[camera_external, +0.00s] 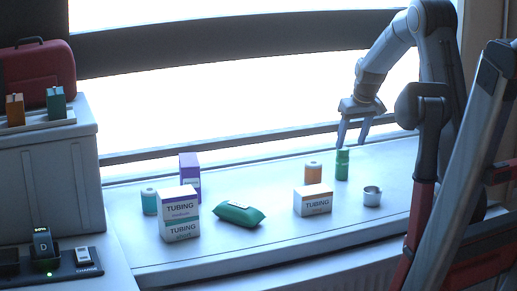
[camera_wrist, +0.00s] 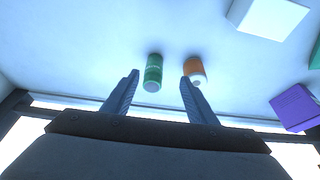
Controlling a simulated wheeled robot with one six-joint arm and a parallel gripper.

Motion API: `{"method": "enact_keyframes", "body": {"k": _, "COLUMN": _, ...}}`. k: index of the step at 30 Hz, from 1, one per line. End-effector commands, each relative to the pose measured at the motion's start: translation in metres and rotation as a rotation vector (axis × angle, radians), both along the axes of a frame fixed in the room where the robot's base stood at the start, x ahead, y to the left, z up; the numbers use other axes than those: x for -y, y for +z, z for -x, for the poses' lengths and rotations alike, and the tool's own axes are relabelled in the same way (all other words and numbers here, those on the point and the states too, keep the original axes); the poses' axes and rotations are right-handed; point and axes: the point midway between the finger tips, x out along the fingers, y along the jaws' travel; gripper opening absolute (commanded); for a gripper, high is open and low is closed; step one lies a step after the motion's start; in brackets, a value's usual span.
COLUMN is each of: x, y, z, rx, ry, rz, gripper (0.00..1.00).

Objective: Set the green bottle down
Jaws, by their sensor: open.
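The green bottle (camera_external: 342,164) stands upright on the white counter near the window, at the right of the outside view. It also shows in the wrist view (camera_wrist: 153,73), just beyond and between my fingertips. My gripper (camera_external: 354,142) hangs above the bottle with its fingers apart and nothing between them. In the wrist view my gripper (camera_wrist: 160,80) is spread open, pointing down toward the counter.
An orange-labelled bottle (camera_external: 313,172) stands just left of the green one. A tubing box (camera_external: 313,200) and a metal cup (camera_external: 371,196) stand in front.

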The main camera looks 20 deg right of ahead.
Motion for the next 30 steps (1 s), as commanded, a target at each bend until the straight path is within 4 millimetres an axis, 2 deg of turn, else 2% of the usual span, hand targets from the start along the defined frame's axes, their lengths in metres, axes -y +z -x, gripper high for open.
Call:
{"method": "enact_keyframes", "body": {"k": 5, "x": -0.042, "y": -0.035, "z": 0.103, "rx": -0.114, "ry": 0.007, "rz": -0.007, "gripper": 0.52}}
{"method": "enact_keyframes", "body": {"k": 6, "x": -0.050, "y": -0.044, "z": 0.130, "rx": -0.141, "ry": 0.009, "rz": -0.007, "gripper": 0.52}}
{"method": "enact_keyframes", "body": {"k": 9, "x": -0.067, "y": -0.063, "z": 0.195, "rx": -0.206, "ry": 0.009, "rz": -0.005, "gripper": 0.52}}
{"method": "enact_keyframes", "body": {"k": 12, "x": -0.077, "y": -0.078, "z": 0.248, "rx": -0.255, "ry": 0.010, "rz": 0.000, "gripper": 0.52}}
{"method": "enact_keyframes", "body": {"k": 15, "x": -0.081, "y": -0.087, "z": 0.283, "rx": -0.289, "ry": 0.009, "rz": 0.004, "gripper": 0.52}}
{"method": "enact_keyframes", "body": {"k": 19, "x": -0.083, "y": -0.092, "z": 0.301, "rx": -0.306, "ry": 0.010, "rz": 0.006, "gripper": 0.52}}
{"method": "enact_keyframes", "body": {"k": 30, "x": -0.083, "y": -0.090, "z": 0.301, "rx": -0.305, "ry": 0.009, "rz": 0.005, "gripper": 0.52}}
